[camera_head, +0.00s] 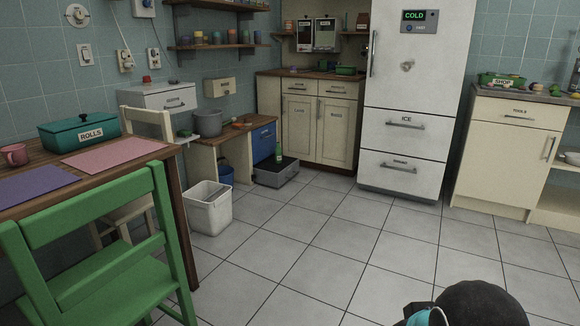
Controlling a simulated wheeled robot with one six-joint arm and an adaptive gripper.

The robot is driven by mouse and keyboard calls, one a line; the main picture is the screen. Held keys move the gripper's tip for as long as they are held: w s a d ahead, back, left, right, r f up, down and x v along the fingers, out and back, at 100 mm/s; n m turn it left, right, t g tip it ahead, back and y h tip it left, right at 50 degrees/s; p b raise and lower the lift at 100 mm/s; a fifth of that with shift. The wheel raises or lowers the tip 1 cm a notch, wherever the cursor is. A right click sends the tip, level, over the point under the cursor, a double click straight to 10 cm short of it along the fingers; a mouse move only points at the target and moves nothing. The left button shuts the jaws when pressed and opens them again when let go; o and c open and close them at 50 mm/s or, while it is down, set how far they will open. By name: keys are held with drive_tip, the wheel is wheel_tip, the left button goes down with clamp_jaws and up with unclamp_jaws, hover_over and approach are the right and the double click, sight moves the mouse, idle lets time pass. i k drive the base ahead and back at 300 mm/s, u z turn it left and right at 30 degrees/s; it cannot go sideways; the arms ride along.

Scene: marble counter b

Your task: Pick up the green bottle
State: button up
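A small green bottle (278,153) stands upright in the back middle of the room, at a low grey box (277,175) on the floor beside the wooden bench. I cannot tell whether it stands on the box or inside it. The bottle is far off and small in the picture. A dark rounded part of my own arm shows at the bottom right edge. My gripper's fingers are not in view.
A white bin (208,207) stands on the floor left of the box. A green chair (105,255) and a wooden table (165,180) fill the left. A white fridge (405,140) stands right of the cabinets. The tiled floor (340,235) in the middle is clear.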

sight(278, 151)
drive_tip(key=u, duration=0.15)
drive_tip(key=i, duration=4.35)
drive_tip(key=z, duration=0.15)
drive_tip(key=i, duration=1.3)
drive_tip(key=z, duration=0.15)
